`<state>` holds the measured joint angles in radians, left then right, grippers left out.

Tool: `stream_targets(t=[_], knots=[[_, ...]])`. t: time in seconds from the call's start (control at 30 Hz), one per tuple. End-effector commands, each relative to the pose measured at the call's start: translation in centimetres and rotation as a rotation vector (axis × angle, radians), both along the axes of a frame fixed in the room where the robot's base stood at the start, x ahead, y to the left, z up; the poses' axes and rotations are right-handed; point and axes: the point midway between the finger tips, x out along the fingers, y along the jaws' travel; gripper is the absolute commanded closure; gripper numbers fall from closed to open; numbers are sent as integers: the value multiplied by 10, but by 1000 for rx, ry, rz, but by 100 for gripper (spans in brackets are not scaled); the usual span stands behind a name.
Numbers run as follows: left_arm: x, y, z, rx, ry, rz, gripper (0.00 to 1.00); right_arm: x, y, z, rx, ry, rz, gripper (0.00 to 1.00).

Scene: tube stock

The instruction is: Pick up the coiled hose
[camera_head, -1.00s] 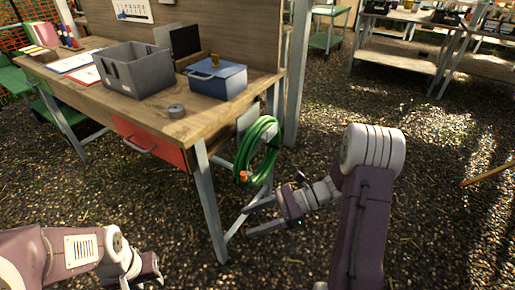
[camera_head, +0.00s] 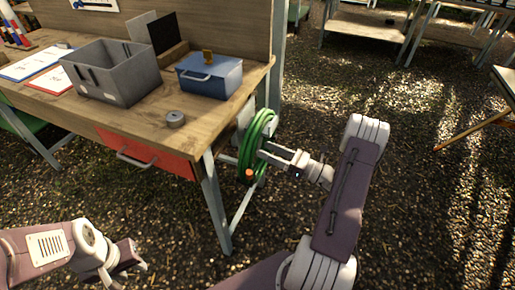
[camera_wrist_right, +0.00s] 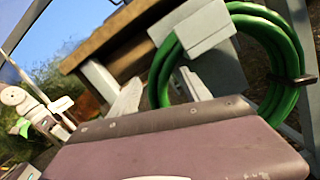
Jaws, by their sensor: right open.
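The coiled green hose (camera_head: 246,142) hangs at the right end of the workbench, with an orange end piece low on it. My right gripper (camera_head: 265,150) is open at the right side of the coil, its fingertips at or very near the loops. I cannot tell whether they touch. In the right wrist view the hose (camera_wrist_right: 290,48) loops around a pale grey holder, with a dark strap on its right side. The open fingers (camera_wrist_right: 160,84) point towards the coil's left part. My left gripper (camera_head: 132,258) is low at the left, away from the bench; its jaws are unclear.
The wooden workbench (camera_head: 150,131) carries a grey bin (camera_head: 110,83), a blue toolbox (camera_head: 209,82) and a grey tape roll (camera_head: 175,119). A red drawer (camera_head: 147,156) sits under its front edge. A bench leg (camera_head: 215,205) stands left of the hose.

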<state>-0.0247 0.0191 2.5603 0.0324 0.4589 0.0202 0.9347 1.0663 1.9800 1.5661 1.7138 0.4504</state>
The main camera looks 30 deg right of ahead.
Motion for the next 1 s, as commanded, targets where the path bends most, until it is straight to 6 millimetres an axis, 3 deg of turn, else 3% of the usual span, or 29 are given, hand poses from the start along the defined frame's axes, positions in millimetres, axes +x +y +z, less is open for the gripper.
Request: stream_targets(t=[0.33,0.6,0.8,1.0], knots=[[0,0,-16,0,0,0,64,37,28,5,-2,0,4,44],[0,0,-16,0,0,0,64,41,31,7,-1,1,0,44],[0,0,-15,0,-1,0,64,41,31,7,-1,0,0,100],[0,0,-15,0,-1,0,64,41,31,8,-1,-2,1,100]])
